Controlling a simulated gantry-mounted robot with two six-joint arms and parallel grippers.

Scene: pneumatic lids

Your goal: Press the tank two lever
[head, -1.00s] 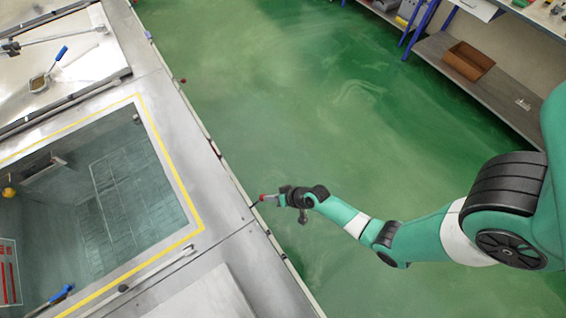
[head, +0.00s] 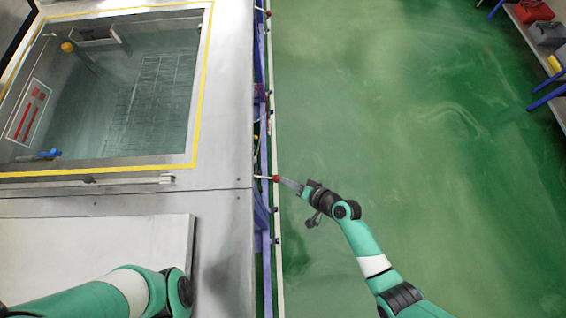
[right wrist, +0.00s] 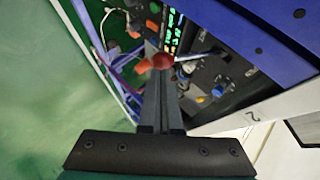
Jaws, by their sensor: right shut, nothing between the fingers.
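The tank two lever has a red knob (head: 275,178) on a thin rod, sticking out from the side of the steel tank bench. In the right wrist view the red knob (right wrist: 162,61) shows at my fingertips, with its rod running right to a dark control panel. My right gripper (head: 290,184) is shut and empty, with its tips at the knob. The shut fingers also show in the right wrist view (right wrist: 161,80). I cannot tell whether they touch the knob. My left arm comes in at the lower left, but its gripper is not visible.
A "2" marks the white panel edge (right wrist: 251,115). The dark control panel (right wrist: 213,78) has knobs and lit displays. The water tank (head: 130,95) has a yellow border. Other red knobs line the bench side. The green floor (head: 400,130) to the right is clear.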

